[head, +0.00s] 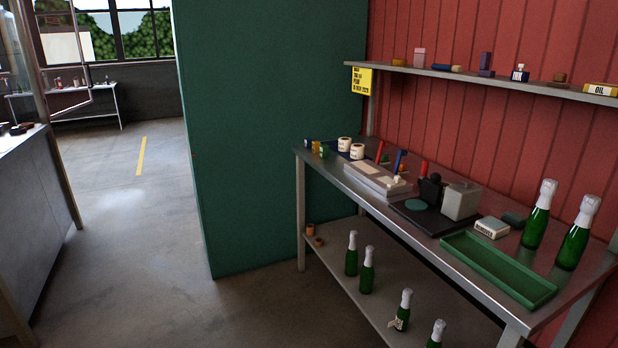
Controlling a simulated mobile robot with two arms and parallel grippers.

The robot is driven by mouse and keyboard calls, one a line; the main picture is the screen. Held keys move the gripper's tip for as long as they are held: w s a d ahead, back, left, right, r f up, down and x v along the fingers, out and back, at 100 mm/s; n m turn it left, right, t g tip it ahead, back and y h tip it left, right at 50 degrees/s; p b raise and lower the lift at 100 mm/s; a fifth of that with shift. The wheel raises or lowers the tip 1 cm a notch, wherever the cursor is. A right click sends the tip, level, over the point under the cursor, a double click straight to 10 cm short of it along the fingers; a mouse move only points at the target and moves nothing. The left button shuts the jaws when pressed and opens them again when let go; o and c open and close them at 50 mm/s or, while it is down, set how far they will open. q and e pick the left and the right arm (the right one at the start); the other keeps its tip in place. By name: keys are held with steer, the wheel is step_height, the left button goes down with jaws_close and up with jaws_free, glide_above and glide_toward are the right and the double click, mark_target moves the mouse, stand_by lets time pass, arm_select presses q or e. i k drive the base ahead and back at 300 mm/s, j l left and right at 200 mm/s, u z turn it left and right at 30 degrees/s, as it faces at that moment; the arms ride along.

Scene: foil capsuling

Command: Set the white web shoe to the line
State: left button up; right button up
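Neither of my grippers is in view. I cannot tell for certain which item is the white web shoe. A small white piece (397,180) sits on a flat pale grey fixture (377,181) on the steel bench (400,222). A larger off-white block (461,201) stands on a black base (425,217) beside a black upright part (430,190). A line on the bench is too small to make out from here.
A green tray (497,270) and two foil-topped green bottles (538,215) stand at the bench's right end. Several more bottles (351,255) stand on the lower shelf. A wall shelf (480,76) runs above. A green partition (270,130) ends left of the bench; floor (150,235) is clear.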

mark_target(397, 181)
steer(key=i+j+z, duration=0.15)
steer(key=i+z, duration=0.25)
steer(key=i+j+z, duration=0.4)
steer(key=i+l, duration=0.05)
